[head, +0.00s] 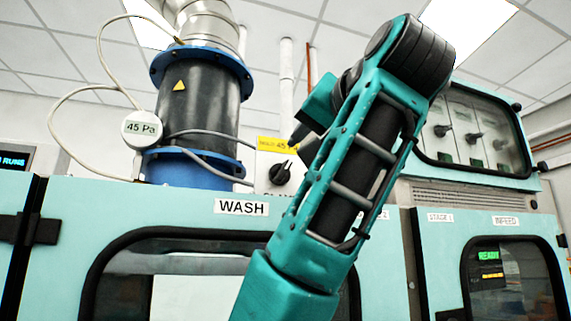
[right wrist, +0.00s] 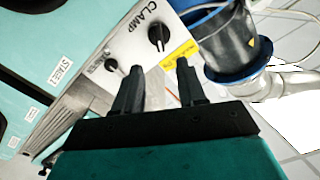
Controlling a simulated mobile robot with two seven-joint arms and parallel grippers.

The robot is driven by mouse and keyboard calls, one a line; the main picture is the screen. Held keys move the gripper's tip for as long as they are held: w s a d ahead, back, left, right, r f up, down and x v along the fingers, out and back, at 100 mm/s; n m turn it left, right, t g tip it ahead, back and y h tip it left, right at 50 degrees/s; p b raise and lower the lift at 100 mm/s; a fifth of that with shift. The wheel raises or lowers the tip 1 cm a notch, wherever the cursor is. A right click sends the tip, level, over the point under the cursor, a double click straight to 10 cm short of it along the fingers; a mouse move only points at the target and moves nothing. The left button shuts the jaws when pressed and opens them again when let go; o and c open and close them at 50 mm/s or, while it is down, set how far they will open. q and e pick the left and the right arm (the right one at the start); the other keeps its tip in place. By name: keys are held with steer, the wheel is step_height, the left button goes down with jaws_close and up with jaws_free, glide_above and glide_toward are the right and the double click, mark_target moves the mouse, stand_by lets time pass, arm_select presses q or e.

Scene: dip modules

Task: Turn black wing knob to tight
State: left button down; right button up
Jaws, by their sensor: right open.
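A black wing knob (head: 279,173) sits on a white panel (head: 263,160) in the head view, below a yellow label. In the right wrist view the larger black knob (right wrist: 158,38) is beside the word CLAMP, and its wing is tilted. My right gripper (head: 304,145) is up and right of the knob in the head view, partly hidden by its own arm. In the right wrist view, my right gripper (right wrist: 158,78) is open and empty, its fingers apart and pointing toward the panel. The knob is beyond the fingertips, and no contact shows. My left gripper is not in view.
A smaller black knob (right wrist: 111,65) shares the panel. A black cylinder with blue flanges (head: 198,105) stands left of it, with cables and a 45 Pa gauge (head: 142,129). The WASH cabinet (head: 180,213) is below. A windowed box with several knobs (head: 475,130) is at right.

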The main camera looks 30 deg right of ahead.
mark_target(286, 168)
steer(key=p+x, duration=0.2)
steer(key=x, duration=0.7)
steer(key=shift+w+d, duration=0.15)
steer(key=shift+w, duration=0.15)
steer(key=shift+w+d, duration=0.1)
steer(key=shift+w, duration=0.45)
steer(key=c, duration=0.7)
jaws_close()
